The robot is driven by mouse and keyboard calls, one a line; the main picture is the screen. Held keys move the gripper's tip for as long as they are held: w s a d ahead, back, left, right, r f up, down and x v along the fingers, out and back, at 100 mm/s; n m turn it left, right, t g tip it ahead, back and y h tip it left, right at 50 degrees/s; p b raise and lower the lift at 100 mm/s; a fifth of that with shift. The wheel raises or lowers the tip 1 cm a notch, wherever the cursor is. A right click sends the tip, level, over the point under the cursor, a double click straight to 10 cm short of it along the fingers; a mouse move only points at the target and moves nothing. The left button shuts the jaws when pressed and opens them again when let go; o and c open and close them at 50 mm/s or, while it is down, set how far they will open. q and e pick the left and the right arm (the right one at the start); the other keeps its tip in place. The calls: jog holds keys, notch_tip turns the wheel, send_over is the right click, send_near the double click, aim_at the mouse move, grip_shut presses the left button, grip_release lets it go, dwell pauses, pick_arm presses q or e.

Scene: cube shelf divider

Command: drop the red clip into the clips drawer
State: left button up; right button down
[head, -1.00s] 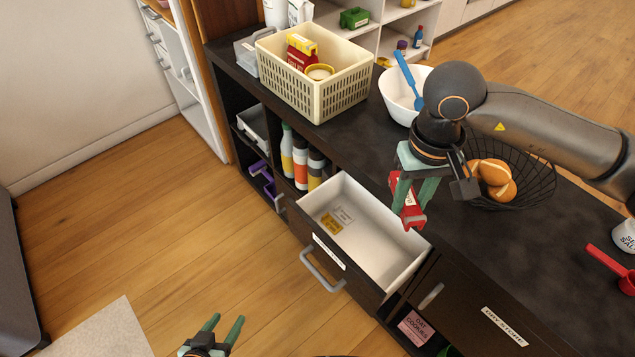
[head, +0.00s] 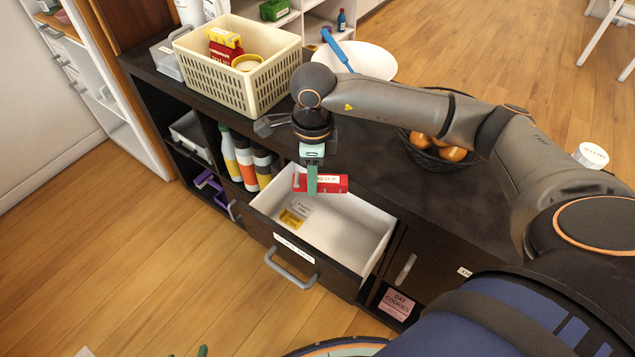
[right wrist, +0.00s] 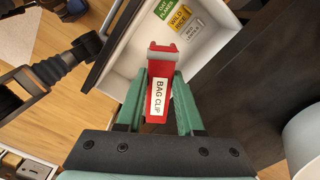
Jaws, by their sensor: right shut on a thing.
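The red clip (head: 335,183), labelled "BAG CLIP", is between the green fingers of my right gripper (head: 312,185). The gripper is shut on it and holds it above the open white-lined drawer (head: 355,232), toward its back edge. In the right wrist view the clip (right wrist: 158,95) sticks out past the fingertips, with the drawer interior (right wrist: 130,75) beyond it. The drawer has a label on its dark front that is too small to read. Several small packet-like cards (head: 295,213) lie in it. Of my left gripper (head: 188,353), only the fingertips show, apart, at the bottom edge.
A cream basket (head: 240,85) with groceries stands on the dark counter. A white bowl (head: 370,62) with a blue utensil is behind my right arm. A wire basket of orange fruit (head: 440,150) is partly hidden by it. Bottles (head: 245,160) stand in the shelf left of the drawer.

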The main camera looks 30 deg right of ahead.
jog(key=m, duration=0.1)
jog(key=f+m, duration=0.1)
jog(key=d+f+m, duration=0.1)
jog(key=m, duration=0.1)
jog(key=shift+w+f, duration=0.1)
jog(key=shift+w, duration=0.15)
jog(key=shift+w+d+f+m+b, duration=0.1)
jog(key=shift+d+f+m+b, duration=0.1)
jog(key=shift+m, duration=0.35)
jog(key=shift+d+f+m+b, duration=0.1)
jog(key=shift+f+m+b, duration=0.1)
jog(key=shift+m, duration=0.35)
pick_arm(q)
jog(key=f+b, duration=0.1)
jog(key=b, duration=0.1)
jog(key=f+b, duration=0.4)
jog(key=shift+a, duration=0.3)
pick_arm(e)
notch_tip(320, 180, down, 8)
jog(key=shift+f, duration=0.2)
pick_arm(q)
jog(key=shift+s, duration=0.1)
pick_arm(e)
jog(key=shift+c, duration=2.3)
grip_release()
pick_arm(q)
jog(key=shift+w+r, duration=0.1)
jog(key=shift+w, duration=0.1)
